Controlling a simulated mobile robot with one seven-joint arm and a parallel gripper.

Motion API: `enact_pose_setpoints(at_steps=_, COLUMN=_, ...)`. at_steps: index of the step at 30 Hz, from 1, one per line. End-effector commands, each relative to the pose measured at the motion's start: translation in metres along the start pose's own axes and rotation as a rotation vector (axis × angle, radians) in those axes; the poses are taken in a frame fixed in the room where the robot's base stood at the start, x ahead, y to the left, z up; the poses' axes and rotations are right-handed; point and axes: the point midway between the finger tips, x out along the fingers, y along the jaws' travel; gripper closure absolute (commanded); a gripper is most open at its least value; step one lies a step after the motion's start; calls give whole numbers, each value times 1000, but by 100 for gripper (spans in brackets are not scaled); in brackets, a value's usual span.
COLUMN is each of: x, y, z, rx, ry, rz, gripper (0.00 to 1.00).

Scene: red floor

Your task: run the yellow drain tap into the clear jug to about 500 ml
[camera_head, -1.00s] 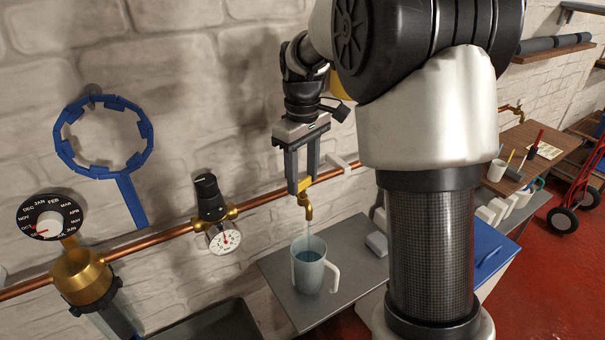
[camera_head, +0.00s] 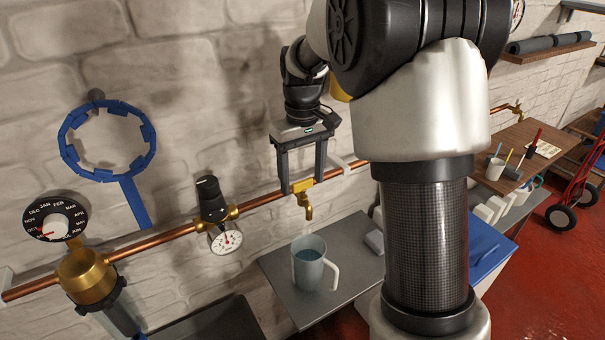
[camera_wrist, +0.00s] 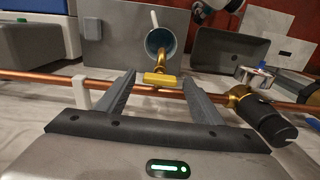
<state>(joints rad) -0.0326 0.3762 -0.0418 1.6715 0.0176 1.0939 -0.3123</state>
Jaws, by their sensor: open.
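The drain tap (camera_head: 306,204) is brass with a yellow handle (camera_wrist: 160,79), on the copper pipe along the wall. No stream shows from its spout now. The clear jug (camera_head: 308,267) stands upright on a grey shelf (camera_head: 275,263) below the spout, with its handle to the right; it holds bluish water, its level too small to read. In the wrist view the jug's mouth (camera_wrist: 160,42) lies beyond the spout. My gripper (camera_head: 302,183) is open, its fingers apart on either side of the yellow handle; the wrist view shows gaps between the fingers (camera_wrist: 160,88) and the handle.
A dial gauge (camera_head: 226,241) with a black-knobbed valve and a brass filter with a month dial (camera_head: 55,220) are on the pipe to the left. A blue ring wrench (camera_head: 140,200) hangs above. A dark tray (camera_head: 215,325) lies left of the shelf.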

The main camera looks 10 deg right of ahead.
Motion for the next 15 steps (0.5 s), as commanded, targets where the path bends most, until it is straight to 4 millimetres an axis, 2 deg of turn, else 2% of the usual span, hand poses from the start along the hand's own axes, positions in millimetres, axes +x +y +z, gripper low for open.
enact_pose_setpoints(at_steps=4, x=-8, y=0, z=0, rx=-1, ry=1, rz=0, gripper=39)
enact_pose_setpoints(at_steps=7, x=-24, y=0, z=-1, rx=-1, ry=4, rz=1, gripper=39)
enact_pose_setpoints(at_steps=15, x=-89, y=0, z=-1, rx=0, ry=5, rz=2, gripper=39)
